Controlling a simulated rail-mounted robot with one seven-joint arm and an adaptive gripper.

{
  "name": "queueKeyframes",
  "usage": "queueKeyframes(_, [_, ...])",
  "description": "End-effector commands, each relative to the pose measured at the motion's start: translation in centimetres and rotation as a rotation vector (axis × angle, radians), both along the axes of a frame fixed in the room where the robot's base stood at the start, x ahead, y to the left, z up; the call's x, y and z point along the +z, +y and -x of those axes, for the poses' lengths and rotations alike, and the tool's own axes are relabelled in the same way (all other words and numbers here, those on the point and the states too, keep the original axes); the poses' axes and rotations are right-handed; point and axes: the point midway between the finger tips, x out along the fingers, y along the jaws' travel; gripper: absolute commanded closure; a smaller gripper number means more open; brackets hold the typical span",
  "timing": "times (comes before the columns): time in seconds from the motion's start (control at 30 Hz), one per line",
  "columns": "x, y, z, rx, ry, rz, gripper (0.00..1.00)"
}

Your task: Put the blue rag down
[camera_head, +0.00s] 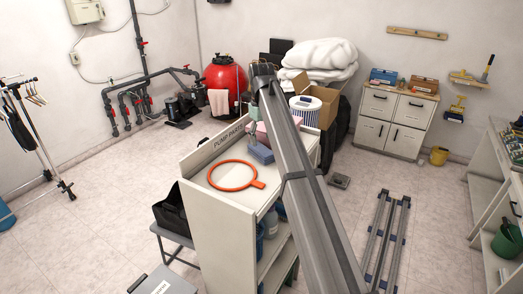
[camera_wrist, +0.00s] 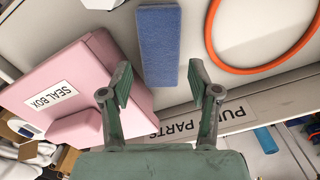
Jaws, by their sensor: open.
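The blue rag (camera_wrist: 160,45) is a flat, narrow rectangle in the wrist view. It appears to lie on the pale top of the pump parts shelf unit, between a pink seal box and an orange ring. In the head view the rag (camera_head: 261,154) shows as a small grey-blue patch on that top. My gripper (camera_wrist: 160,82) is open, with nothing between its fingers. The rag's near end reaches toward the gap between the fingertips; I cannot tell their height above it. In the head view my arm hides most of the gripper.
The pink seal box (camera_wrist: 75,85) is close to the left finger. The orange ring (camera_head: 236,175) lies on the shelf unit's top (camera_head: 222,194), left of the rag in the head view. A raised "PUMP PARTS" board (camera_head: 228,137) edges that top. Floor left of the unit is mostly clear.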

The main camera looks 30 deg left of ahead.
Motion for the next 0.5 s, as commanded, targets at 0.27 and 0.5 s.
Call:
queueKeyframes(0.27, [4.7, 0.1, -0.1, 0.000, -0.001, -0.001, 0.39])
queueKeyframes(0.5, [6.6, 0.0, 0.0, 0.000, 0.000, 0.001, 0.35])
